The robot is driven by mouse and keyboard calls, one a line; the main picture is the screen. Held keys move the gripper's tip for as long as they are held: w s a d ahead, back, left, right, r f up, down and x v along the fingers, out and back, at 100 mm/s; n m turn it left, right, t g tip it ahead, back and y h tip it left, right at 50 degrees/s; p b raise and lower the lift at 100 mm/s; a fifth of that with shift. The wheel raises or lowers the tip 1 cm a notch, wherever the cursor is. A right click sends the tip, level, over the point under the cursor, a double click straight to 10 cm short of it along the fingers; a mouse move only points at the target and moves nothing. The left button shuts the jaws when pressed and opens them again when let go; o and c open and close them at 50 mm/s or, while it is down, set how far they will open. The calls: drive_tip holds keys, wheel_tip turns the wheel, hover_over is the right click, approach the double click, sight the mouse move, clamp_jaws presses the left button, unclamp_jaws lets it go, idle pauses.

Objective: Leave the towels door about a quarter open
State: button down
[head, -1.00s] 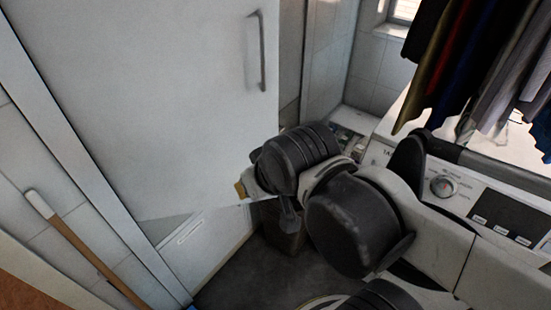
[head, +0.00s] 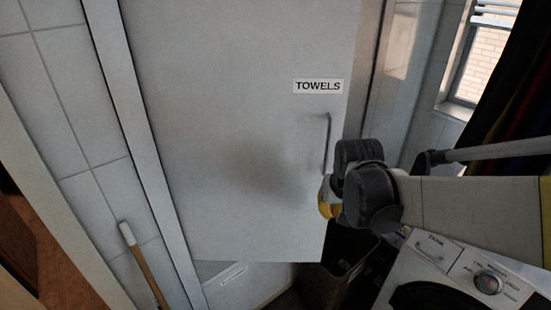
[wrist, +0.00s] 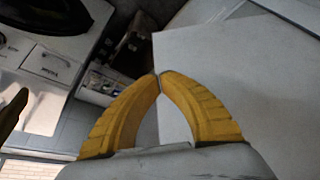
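The towels door (head: 225,140) is a tall white panel labelled TOWELS, with a vertical grey handle (head: 327,145) near its right edge. It seems to stand ajar, its lower edge away from the white base below; the exact angle is hard to tell. My gripper (head: 325,197) is at the door's lower right edge, just below the handle. In the wrist view the yellow fingers of my gripper (wrist: 158,76) meet at their tips with nothing seen between them. The white door (wrist: 235,75) fills the right there, its edge close by the tips; contact cannot be told.
A white washing machine (head: 455,275) stands at lower right. A dark bin (head: 340,270) is below my gripper. Dark hanging clothes (head: 500,110) and a window (head: 475,50) are at right. A wooden-handled stick (head: 145,265) leans at lower left.

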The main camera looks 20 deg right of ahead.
drive_tip(key=w+d+f+b, duration=0.3)
drive_tip(key=w+f, duration=0.4)
drive_tip(key=f, duration=0.2)
drive_tip(key=shift+w+f, duration=0.15)
drive_tip(key=shift+f, duration=0.1)
